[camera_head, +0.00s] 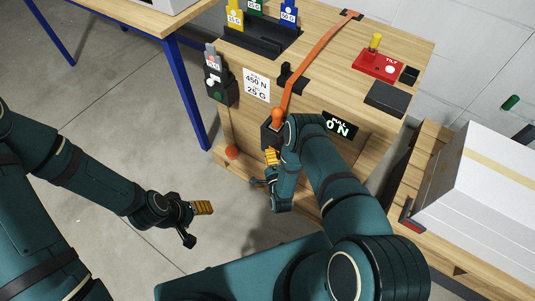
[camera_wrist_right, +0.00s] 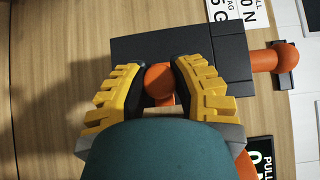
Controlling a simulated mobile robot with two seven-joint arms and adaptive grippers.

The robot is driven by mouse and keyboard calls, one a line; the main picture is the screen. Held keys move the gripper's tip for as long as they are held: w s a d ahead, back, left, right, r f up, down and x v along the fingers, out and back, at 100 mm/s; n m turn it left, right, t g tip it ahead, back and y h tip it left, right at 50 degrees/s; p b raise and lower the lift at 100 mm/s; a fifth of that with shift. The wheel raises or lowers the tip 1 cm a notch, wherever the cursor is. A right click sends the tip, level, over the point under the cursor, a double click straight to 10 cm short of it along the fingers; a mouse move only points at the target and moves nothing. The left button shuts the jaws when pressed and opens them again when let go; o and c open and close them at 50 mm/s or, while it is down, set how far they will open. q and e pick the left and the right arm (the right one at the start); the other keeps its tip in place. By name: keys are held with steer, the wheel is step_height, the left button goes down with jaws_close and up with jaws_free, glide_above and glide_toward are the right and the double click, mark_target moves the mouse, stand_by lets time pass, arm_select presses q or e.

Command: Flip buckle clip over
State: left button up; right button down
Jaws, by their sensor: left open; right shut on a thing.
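The buckle clip (camera_head: 268,134) is a dark block with orange knobs on the front face of a wooden crate. An orange strap (camera_head: 297,82) runs over the crate's top and down to it. In the right wrist view the dark block (camera_wrist_right: 130,48) has one orange ball (camera_wrist_right: 159,78) between my yellow fingers and an orange knob (camera_wrist_right: 268,60) sticking out to the right. My right gripper (camera_head: 268,168) is shut on the orange ball; its contact points are partly hidden. My left gripper (camera_head: 195,224) is open and empty, away from the crate over the floor.
A "PULL 0 N" display (camera_head: 340,125) is beside my right arm on the crate front. A "450 N 25 G" label (camera_head: 256,85) and a dark box with buttons (camera_head: 216,90) are left of the strap. A red tilt unit (camera_head: 378,67) sits on top. White boxes (camera_head: 480,190) stand right.

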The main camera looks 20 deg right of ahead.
steer(key=c, duration=0.7)
jaws_free()
steer(key=shift+s+d, duration=0.15)
steer(key=s, duration=0.5)
steer(key=s+a, duration=0.1)
steer(key=s, duration=0.1)
steer(key=shift+s, duration=0.25)
